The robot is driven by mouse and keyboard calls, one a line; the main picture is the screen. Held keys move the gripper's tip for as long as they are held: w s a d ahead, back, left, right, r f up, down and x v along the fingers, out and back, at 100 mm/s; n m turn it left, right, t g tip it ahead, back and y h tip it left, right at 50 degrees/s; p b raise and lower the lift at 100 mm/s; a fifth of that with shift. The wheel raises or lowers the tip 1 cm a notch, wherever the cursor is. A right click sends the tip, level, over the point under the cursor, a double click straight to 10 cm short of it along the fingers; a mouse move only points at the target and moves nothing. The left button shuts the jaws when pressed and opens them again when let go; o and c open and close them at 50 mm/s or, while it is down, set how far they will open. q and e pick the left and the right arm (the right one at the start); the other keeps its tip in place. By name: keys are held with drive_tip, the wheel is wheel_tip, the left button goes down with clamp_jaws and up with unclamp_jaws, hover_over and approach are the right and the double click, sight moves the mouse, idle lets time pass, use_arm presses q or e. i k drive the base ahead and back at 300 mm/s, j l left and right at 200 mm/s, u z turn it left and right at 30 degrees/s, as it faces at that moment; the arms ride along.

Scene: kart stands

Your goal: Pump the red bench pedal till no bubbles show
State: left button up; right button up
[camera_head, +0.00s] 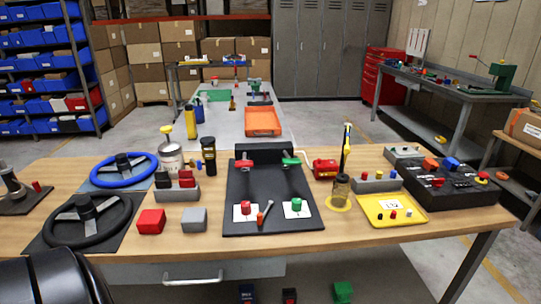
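A black board (267,224) lies mid-table with a raised black block at its back. A red lever-like part (246,161) sits at the block's left, a green one (291,161) at its right; either's identity as a pedal is unclear. In front are a red knob (246,208) and a green knob (296,205) on white cards. A small jar (342,188) stands on a yellow ring right of the board; bubbles are too small to tell. Small dark red (290,296) and green (343,291) blocks show below the table. Neither gripper is in view.
Two steering wheels, blue (124,171) and black (88,222), lie left. A red block (151,221) and grey block (193,220) stand left of the board. A yellow tray (391,210) and black control box (453,190) are right. The table's front edge is mostly clear.

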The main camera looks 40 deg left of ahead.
sight(245, 163)
drive_tip(key=u, duration=1.6)
drive_tip(key=i+j, duration=0.4)
drive_tip(key=i, duration=0.15)
drive_tip(key=i+j, duration=0.45)
drive_tip(key=i, duration=0.15)
drive_tip(key=l+z, duration=0.05)
